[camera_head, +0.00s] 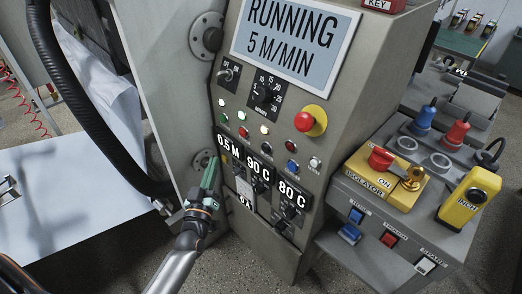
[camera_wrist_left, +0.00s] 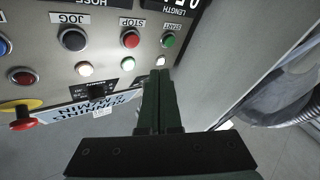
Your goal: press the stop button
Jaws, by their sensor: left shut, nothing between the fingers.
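The stop button is a red round push button (camera_head: 244,132) on the grey control panel, between the green start button (camera_head: 222,117) and a dark jog button (camera_head: 264,146). In the left wrist view, which sees the panel upside down, the red stop button (camera_wrist_left: 130,39) sits under its STOP label beside the green start button (camera_wrist_left: 168,41). My left gripper (camera_head: 213,162) is shut and empty, below and left of the button row. Its closed fingers (camera_wrist_left: 160,74) point at the panel and appear apart from the stop button. My right gripper is not in view.
The panel display (camera_head: 290,45) reads RUNNING 5 M/MIN. A red emergency mushroom button (camera_head: 310,121) is right of the buttons. Numeric readouts (camera_head: 260,170) and knobs lie below. A side console (camera_head: 400,220) with a yellow isolator (camera_head: 362,168) stands right. A black hose (camera_head: 85,110) hangs left.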

